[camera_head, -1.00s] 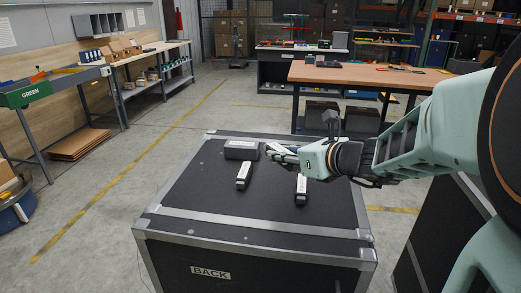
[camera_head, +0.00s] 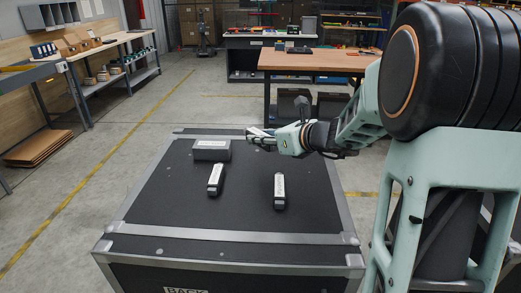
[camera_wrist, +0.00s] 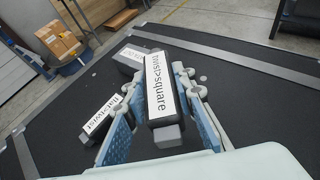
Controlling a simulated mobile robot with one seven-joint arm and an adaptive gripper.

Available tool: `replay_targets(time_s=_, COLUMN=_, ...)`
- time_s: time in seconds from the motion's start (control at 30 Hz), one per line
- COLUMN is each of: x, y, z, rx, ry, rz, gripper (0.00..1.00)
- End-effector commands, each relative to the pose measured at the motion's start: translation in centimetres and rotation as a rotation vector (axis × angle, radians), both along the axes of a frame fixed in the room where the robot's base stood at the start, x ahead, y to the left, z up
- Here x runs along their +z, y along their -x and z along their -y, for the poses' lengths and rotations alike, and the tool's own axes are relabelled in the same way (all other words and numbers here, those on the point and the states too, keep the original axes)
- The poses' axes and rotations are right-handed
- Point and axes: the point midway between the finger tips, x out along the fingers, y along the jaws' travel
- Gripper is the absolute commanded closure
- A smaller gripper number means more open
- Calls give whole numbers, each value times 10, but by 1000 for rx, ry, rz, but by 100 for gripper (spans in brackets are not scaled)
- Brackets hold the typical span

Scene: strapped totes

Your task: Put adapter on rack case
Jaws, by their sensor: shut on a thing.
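My gripper (camera_head: 262,136) is shut on a dark adapter (camera_wrist: 161,92) with a white label reading "twist>square". It holds the adapter above the far part of the black rack case (camera_head: 150,215), which has metal edges and a "BACK" label. On the case top lie a second adapter (camera_head: 215,178), a third adapter (camera_head: 279,190) and a dark box-shaped piece (camera_head: 211,150) with a pale label. In the wrist view an adapter labelled "flat>twist" (camera_wrist: 100,117) shows left of the fingers, and the box-shaped piece (camera_wrist: 130,58) is partly hidden behind the held adapter.
A wooden-topped workbench (camera_head: 315,60) stands behind the case. A shelf bench (camera_head: 100,52) lines the left wall. Cardboard sheets (camera_head: 38,148) lie on the floor at left, where there is open floor.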

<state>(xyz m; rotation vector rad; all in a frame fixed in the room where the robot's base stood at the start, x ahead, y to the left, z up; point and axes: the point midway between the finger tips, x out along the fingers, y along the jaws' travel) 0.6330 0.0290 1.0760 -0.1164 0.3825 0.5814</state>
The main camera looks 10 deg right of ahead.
Motion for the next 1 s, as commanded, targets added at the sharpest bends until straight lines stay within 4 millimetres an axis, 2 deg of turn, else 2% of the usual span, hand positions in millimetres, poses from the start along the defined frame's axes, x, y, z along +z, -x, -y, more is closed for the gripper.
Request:
replay_targets(time_s=0.1, x=-16, y=-19, z=9, rx=-1, ry=-3, rz=-3, gripper=100)
replay_targets(time_s=0.3, x=-45, y=-41, z=19, rx=-1, ry=-2, rz=-1, gripper=100)
replay_targets(time_s=0.4, x=-53, y=-48, z=22, rx=0, ry=-1, rz=0, gripper=100)
replay_targets(time_s=0.67, x=-66, y=-57, z=26, rx=1, ry=-1, rz=-1, gripper=100)
replay_targets(time_s=0.83, x=-92, y=-57, z=26, rx=1, ry=-2, rz=-1, gripper=100)
replay_targets(time_s=1.0, x=-95, y=-57, z=26, rx=0, ry=0, rz=2, gripper=100)
